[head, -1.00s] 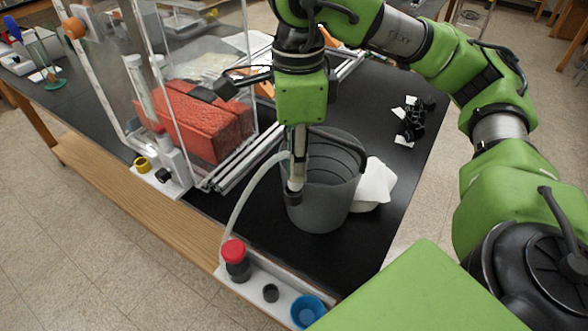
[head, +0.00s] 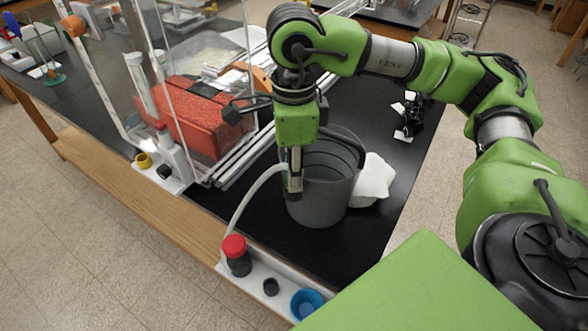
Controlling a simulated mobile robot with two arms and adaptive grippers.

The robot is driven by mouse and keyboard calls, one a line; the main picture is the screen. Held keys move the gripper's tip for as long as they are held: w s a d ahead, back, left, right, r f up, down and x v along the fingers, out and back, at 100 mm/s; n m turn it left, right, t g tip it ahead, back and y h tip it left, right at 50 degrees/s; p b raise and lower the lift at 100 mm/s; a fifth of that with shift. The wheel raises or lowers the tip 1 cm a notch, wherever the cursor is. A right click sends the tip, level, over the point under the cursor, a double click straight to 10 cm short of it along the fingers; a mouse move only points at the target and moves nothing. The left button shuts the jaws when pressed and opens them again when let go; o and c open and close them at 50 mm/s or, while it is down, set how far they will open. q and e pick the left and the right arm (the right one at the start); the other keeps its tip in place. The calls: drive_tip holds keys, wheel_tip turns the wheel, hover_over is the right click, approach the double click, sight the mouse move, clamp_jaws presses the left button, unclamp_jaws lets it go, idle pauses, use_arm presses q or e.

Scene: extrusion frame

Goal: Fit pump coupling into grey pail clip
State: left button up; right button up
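The grey pail (head: 322,205) stands on the black bench top, with its dark handle raised over the rim. My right gripper (head: 294,188) points down at the pail's near left rim. A pale hose (head: 243,202) curves up from the white tray and ends at its fingers. The fingers appear closed on the pump coupling at the hose end, but they mostly hide it. The pail clip is also hidden behind the fingers, so I cannot tell whether the coupling touches it. My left gripper is not in view.
A white tray (head: 258,285) at the front edge holds a red-capped dark bottle (head: 237,257), a small black cup and a blue cup (head: 307,303). A clear-walled frame with a red block (head: 187,122) stands left. White cloth (head: 374,178) lies right of the pail.

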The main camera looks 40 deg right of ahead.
drive_tip(key=shift+o, duration=0.4)
drive_tip(key=shift+r, duration=0.15)
drive_tip(key=shift+r, duration=0.25)
wheel_tip(320, 180, up, 5)
drive_tip(key=shift+r+b, duration=0.1)
drive_tip(key=shift+b, duration=0.35)
wheel_tip(320, 180, up, 6)
drive_tip(key=p, duration=0.1)
drive_tip(key=shift+r, duration=0.2)
